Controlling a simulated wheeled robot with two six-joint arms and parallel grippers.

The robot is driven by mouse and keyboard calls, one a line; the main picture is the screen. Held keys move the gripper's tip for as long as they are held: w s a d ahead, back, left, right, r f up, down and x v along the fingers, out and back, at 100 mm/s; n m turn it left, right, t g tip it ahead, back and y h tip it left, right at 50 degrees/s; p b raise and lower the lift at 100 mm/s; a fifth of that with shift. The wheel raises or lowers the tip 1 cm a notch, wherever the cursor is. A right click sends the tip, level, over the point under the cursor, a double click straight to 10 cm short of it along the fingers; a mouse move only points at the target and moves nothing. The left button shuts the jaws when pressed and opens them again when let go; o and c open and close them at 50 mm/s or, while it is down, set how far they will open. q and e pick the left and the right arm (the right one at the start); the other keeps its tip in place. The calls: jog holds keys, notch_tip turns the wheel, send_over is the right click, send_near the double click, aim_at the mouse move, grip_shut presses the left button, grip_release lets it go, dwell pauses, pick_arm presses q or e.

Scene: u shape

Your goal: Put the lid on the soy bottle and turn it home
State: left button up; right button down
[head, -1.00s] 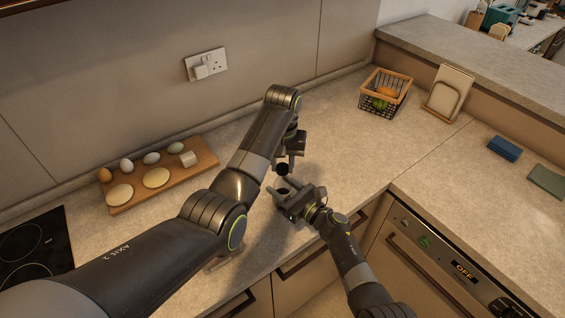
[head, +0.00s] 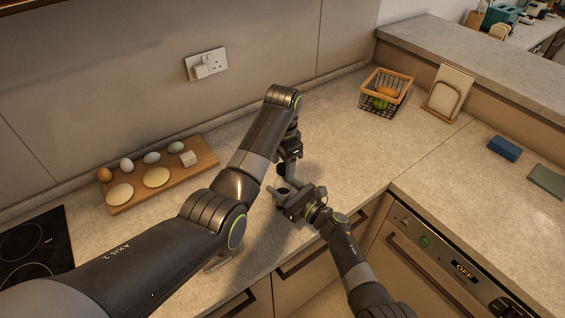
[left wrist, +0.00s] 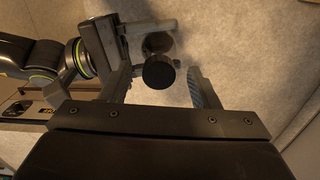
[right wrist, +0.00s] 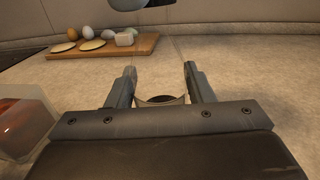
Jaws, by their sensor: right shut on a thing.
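My right gripper (head: 290,200) is shut on the soy bottle, whose dark round top (head: 283,190) shows between the fingers in the head view. In the right wrist view the bottle (right wrist: 160,99) shows as a dark shape with a pale rim between the fingertips. My left gripper (head: 286,172) is just above it, pointing down. In the left wrist view its fingers are spread, with a gap on each side of the black round lid (left wrist: 158,74). The right gripper is behind the lid there. I cannot tell whether the lid touches the bottle.
A wooden board (head: 205,157) with eggs and flat rounds lies at the back left. A hob (head: 35,250) is at far left. A wire basket (head: 385,93) stands at the back right. A clear reddish container (right wrist: 22,120) is at left in the right wrist view. Counter between is clear.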

pick_arm(q)
notch_tip(320, 180, up, 8)
jog(key=shift+f, duration=0.25)
dwell(0.4)
pick_arm(e)
jog(key=c, duration=0.6)
grip_release()
pick_arm(q)
notch_tip(320, 180, down, 2)
jog(key=shift+f+b, duration=0.15)
jog(key=shift+b, duration=1.05)
pick_arm(e)
jog(key=v, duration=1.7)
jog(key=shift+s, duration=0.2)
jog(key=shift+d, duration=0.15)
